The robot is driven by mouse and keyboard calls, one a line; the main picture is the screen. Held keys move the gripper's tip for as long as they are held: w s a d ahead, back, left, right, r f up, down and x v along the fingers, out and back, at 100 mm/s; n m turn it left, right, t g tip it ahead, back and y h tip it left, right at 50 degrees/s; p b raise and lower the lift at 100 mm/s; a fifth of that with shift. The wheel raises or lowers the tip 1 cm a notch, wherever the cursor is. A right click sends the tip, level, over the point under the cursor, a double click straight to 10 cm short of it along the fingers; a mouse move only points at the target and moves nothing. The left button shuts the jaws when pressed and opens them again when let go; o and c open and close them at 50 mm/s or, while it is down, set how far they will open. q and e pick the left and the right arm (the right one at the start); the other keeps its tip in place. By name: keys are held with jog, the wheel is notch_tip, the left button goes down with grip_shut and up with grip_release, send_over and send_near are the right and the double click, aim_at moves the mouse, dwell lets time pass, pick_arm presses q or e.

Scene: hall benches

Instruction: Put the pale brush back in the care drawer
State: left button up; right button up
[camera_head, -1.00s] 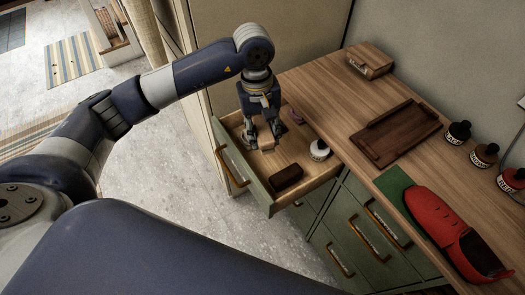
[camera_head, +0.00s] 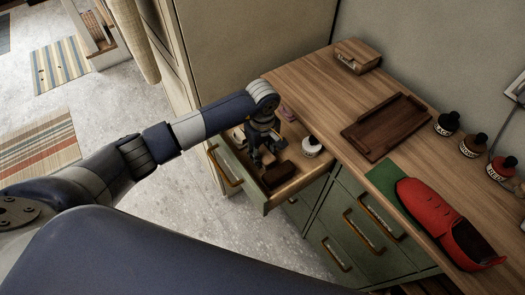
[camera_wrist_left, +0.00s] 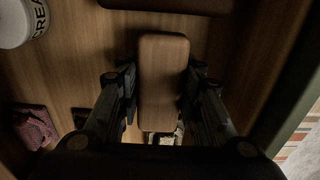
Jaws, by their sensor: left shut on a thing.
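The care drawer (camera_head: 253,193) is pulled open below the bench top. My left gripper (camera_head: 262,160) is inside or just above it, pointing down. In the left wrist view, my left gripper (camera_wrist_left: 160,95) is shut on the pale brush (camera_wrist_left: 162,75), whose smooth light-brown back lies between the fingers. Whether the brush touches the drawer floor I cannot tell. A dark brown brush (camera_head: 279,175) lies in the drawer close to the gripper. A white jar (camera_head: 312,146) stands at the drawer's back right and shows in the wrist view (camera_wrist_left: 15,22). My right gripper is out of view.
A small purple-red item (camera_head: 288,113) lies at the drawer's back. On the bench are a wooden box (camera_head: 357,55), a brown tray (camera_head: 385,128), a red shoe (camera_head: 440,220) on a green mat (camera_head: 384,180), and several dark-capped bottles (camera_head: 447,123). Other drawers below are shut.

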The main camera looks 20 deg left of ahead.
aim_at(262, 150)
pick_arm(q)
jog(key=shift+f, duration=0.1)
jog(key=shift+f, duration=0.15)
jog(key=o, duration=0.9)
jog(key=shift+o, duration=0.2)
jog(key=shift+r, duration=0.35)
notch_tip(262, 150, up, 11)
jog(key=b, duration=0.2)
jog(key=shift+f+b, duration=0.2)
jog(key=shift+b, duration=0.1)
jog(key=shift+r, duration=0.55)
